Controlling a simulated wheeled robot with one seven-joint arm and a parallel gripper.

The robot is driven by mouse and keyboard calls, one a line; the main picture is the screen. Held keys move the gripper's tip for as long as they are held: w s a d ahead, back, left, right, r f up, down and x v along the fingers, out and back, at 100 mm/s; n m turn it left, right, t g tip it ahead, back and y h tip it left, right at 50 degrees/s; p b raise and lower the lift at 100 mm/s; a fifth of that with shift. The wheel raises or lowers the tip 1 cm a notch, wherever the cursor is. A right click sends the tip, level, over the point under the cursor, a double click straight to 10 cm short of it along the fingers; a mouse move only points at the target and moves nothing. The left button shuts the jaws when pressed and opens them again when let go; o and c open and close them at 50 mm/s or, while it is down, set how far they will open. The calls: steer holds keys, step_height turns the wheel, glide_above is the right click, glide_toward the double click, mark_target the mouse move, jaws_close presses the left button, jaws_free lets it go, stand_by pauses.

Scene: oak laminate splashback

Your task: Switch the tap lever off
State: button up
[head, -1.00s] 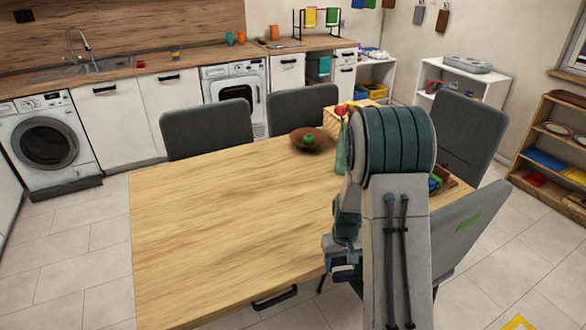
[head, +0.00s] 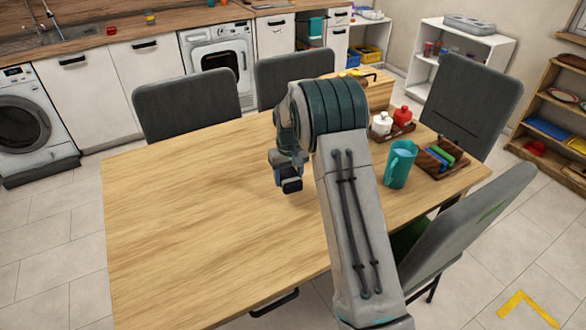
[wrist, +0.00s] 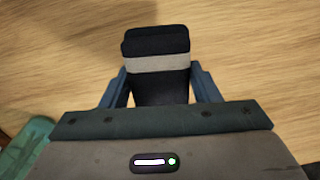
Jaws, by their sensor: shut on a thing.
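The tap (head: 47,14) stands at the sink (head: 18,46) in the top left of the head view, partly cut off by the picture's top edge. Its lever is too small to make out. My gripper (wrist: 157,85) is over the wooden table, far from the tap. Its blue fingers are shut on a black block with a pale grey band (wrist: 156,45). In the head view, the gripper (head: 288,183) is in front of my arm's wrist, and the held block is hard to tell apart from it.
The wooden table (head: 190,240) fills the middle, with grey chairs (head: 187,105) between it and the counter. A teal jug (head: 400,165), a tray with coloured things (head: 440,158) and red and white pots (head: 402,116) stand at its right. Tiled floor (head: 45,240) is clear at left.

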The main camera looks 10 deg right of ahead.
steer(key=w+a+r+n+b, duration=0.1)
steer(key=w+a+r, duration=0.2)
steer(key=a, duration=0.3)
steer(key=w+a+r+n+b, duration=0.1)
steer(key=w+a+r, duration=0.1)
steer(key=w+a, duration=0.25)
steer(key=d+f, duration=0.2)
steer(key=d, duration=0.1)
steer(key=w+d+f, duration=0.1)
steer(key=d+f, duration=0.1)
steer(key=d, duration=0.1)
steer(key=w+d+f+p, duration=0.1)
steer(key=d+f, duration=0.1)
steer(key=d, duration=0.2)
steer(key=shift+w+f, duration=0.15)
steer(key=shift+f, duration=0.1)
steer(key=shift+d+f, duration=0.1)
steer(key=shift+f, duration=1.95)
steer(key=shift+f, duration=0.25)
steer(key=o, duration=1)
steer(key=shift+r, duration=0.1)
